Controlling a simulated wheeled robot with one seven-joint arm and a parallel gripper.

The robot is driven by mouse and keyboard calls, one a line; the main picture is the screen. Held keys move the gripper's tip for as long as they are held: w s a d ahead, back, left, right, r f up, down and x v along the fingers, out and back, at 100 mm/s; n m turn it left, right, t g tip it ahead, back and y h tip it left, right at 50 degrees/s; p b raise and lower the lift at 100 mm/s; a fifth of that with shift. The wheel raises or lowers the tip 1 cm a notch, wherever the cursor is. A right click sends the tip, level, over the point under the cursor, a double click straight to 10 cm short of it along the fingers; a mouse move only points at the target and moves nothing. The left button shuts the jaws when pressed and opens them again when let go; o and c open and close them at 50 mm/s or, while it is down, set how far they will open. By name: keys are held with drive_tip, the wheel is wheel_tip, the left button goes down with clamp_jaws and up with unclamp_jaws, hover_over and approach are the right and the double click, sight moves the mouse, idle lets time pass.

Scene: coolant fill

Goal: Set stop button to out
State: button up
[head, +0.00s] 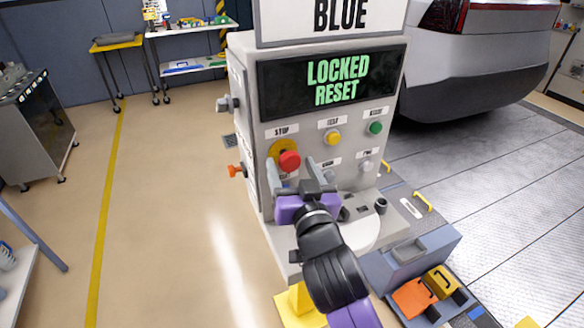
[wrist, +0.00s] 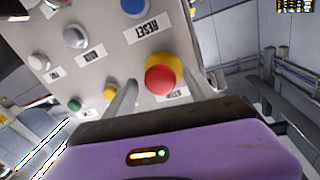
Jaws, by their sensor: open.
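The stop button (head: 289,161) is a red mushroom knob on a yellow round base, under a STOP label on the grey machine's front panel (head: 350,155). In the wrist view the red knob (wrist: 160,79) shows between and beyond my two fingers. My gripper (head: 293,172) is open and empty in front of the panel, just below the knob in the head view. I cannot tell whether a finger touches the knob. The screen (head: 338,80) reads LOCKED RESET in green. The blue RESET button (wrist: 134,7) shows in the wrist view; my gripper hides it in the head view.
A yellow button (head: 332,137) and a green button (head: 375,128) sit right of the stop button. An orange valve handle (head: 236,170) sticks out at the machine's left side. A bin with coloured containers (head: 414,297) stands at lower right.

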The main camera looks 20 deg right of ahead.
drive_tip(key=s+a+b, duration=0.1)
drive_tip(key=s+b, duration=0.1)
drive_tip(key=s, duration=0.5)
drive_tip(key=shift+s, duration=0.4)
drive_tip(key=shift+a+r, duration=0.1)
drive_tip(key=shift+a, duration=0.05)
drive_tip(key=s+f+n+g+y, duration=0.1)
drive_tip(key=s+f, duration=0.4)
drive_tip(key=s, duration=0.6)
drive_tip(key=s+d+f+n+g+y, duration=0.1)
drive_tip(key=s+f, duration=0.4)
drive_tip(key=s, duration=0.6)
drive_tip(key=s+f+n+g, duration=0.1)
drive_tip(key=s+f, duration=0.3)
drive_tip(key=s, duration=0.8)
drive_tip(key=shift+d+f+n+y, duration=0.25)
drive_tip(key=shift+f+n+y, duration=0.05)
drive_tip(key=shift+f+y, duration=0.1)
